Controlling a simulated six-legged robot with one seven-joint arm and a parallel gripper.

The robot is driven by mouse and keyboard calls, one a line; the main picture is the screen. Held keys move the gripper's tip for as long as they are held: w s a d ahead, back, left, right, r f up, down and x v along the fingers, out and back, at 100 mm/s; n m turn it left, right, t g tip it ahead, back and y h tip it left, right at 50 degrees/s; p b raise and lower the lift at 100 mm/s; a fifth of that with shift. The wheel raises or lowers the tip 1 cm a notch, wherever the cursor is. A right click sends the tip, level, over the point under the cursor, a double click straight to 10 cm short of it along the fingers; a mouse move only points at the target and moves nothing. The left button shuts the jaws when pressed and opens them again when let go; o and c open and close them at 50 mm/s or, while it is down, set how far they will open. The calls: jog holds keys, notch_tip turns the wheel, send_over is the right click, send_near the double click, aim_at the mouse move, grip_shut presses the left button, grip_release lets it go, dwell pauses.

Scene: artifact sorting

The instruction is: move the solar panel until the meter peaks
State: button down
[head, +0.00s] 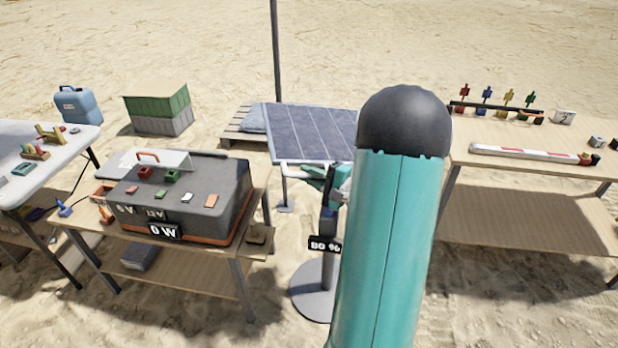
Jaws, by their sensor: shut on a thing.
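The solar panel (312,130) is dark blue with pale lines and tilts on a stand in the middle of the head view. A white handle bar (294,167) runs along its near edge. My gripper (316,174) is at this bar and shut on it; the fingertips are small and partly hidden. A meter sign (325,245) on the post in front of the panel reads 80 %. My teal arm hides the panel's right side. A second sign (164,231) on the dark box reads 0 W.
The dark box (215,185) stands on a wooden table at left. A white table (60,135) is farther left. A wooden table (480,135) with a striped bar (525,153) is at right. A tall pole (276,50) rises behind the panel. Sand lies open beyond.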

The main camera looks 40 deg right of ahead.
jog(key=c, duration=1.4)
grip_release()
jog(key=v, duration=1.3)
jog(key=shift+s, duration=0.4)
jog(key=shift+d, duration=0.1)
